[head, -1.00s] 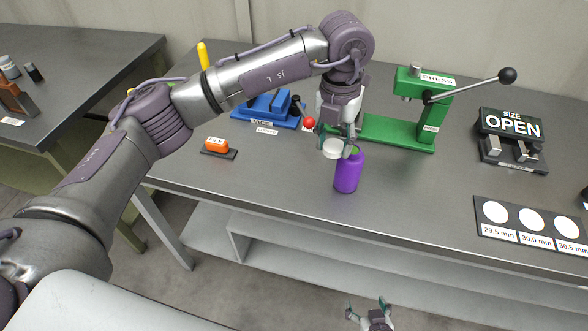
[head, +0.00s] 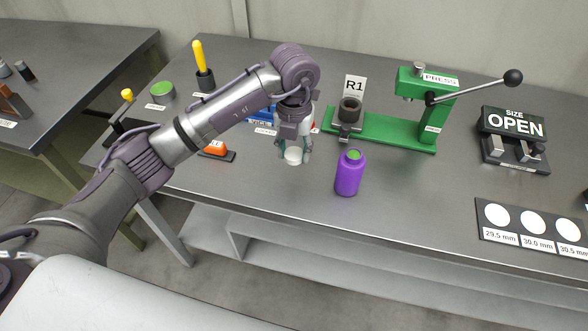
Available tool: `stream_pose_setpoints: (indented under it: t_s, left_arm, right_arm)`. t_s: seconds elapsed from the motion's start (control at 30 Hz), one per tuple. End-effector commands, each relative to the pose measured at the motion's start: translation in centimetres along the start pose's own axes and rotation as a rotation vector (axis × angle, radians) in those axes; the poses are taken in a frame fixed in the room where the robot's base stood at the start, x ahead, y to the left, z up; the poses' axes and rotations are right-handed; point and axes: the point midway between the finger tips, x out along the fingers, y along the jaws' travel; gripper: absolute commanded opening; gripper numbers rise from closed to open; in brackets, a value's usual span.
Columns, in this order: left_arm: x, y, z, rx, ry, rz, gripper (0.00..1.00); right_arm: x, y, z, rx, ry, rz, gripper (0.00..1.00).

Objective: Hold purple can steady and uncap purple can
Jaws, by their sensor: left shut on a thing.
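The purple can (head: 347,175) stands upright on the workbench near its front edge. Its top is uncovered and shows a green opening (head: 354,155). My left gripper (head: 293,153) is to the left of the can, pointing down and shut on a white cap (head: 293,156). The cap is apart from the can, low over the bench; whether it touches the bench I cannot tell. My right gripper is out of view.
The green press (head: 385,130) stands behind the can, with a dark cup at its left end. An orange item (head: 215,149) and a blue vise (head: 262,112) are near my left arm. A size card (head: 535,226) lies at right.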

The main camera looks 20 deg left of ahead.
Motion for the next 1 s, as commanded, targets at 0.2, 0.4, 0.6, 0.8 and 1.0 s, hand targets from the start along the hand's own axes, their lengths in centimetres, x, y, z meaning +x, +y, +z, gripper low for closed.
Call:
stream_pose_setpoints:
  t_s: [0.2, 0.4, 0.6, 0.8, 1.0]
  left_arm:
    - [3.1, -0.1, 0.0, 0.000, 0.002, -0.001, 0.04]
    - [4.9, 0.0, -0.1, 0.000, 0.003, 0.000, 0.04]
    - [7.2, -0.1, 0.0, 0.001, 0.001, -0.002, 0.04]
    - [7.3, -0.1, 0.0, 0.001, -0.001, -0.001, 0.04]
    - [7.6, -0.1, 0.0, 0.001, 0.000, -0.001, 0.55]
  right_arm:
    - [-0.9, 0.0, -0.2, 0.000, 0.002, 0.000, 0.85]
    - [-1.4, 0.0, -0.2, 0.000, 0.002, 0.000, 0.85]
    - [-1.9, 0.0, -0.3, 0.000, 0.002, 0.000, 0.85]
    - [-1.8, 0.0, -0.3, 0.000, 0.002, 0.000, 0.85]
    - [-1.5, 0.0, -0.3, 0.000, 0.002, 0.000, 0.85]
